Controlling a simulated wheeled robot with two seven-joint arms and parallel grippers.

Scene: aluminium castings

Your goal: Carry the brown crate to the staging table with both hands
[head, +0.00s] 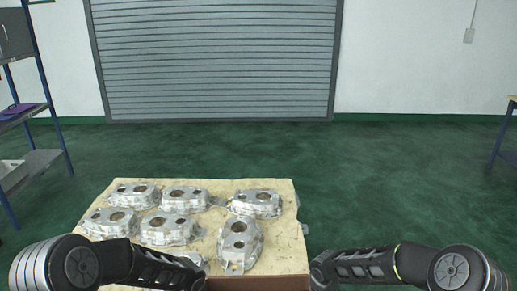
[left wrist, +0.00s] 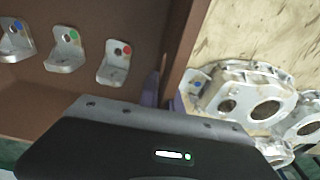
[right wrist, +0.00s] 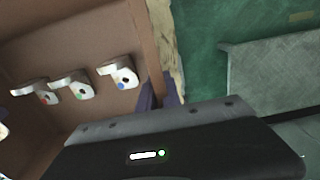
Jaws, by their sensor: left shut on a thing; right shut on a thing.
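The brown crate (head: 258,283) shows only as a strip of rim at the bottom centre of the head view, between my two arms. In the left wrist view, the crate (left wrist: 185,45) holds several pale metal brackets with blue, green and red dots. My left gripper (left wrist: 152,90) is shut on the crate's wall. In the right wrist view, the crate (right wrist: 142,35) shows similar brackets inside, and my right gripper (right wrist: 150,97) is shut on its wall. The fingertips are mostly hidden behind the gripper bodies. Which table is the staging table I cannot tell.
Several aluminium castings (head: 167,228) lie on a tan board (head: 285,258) just beyond the crate. A blue-framed shelf (head: 43,158) stands at left. A table with blue legs (head: 505,135) is cut off at right. Green floor (head: 390,180) lies open towards the grey shutter (head: 215,60).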

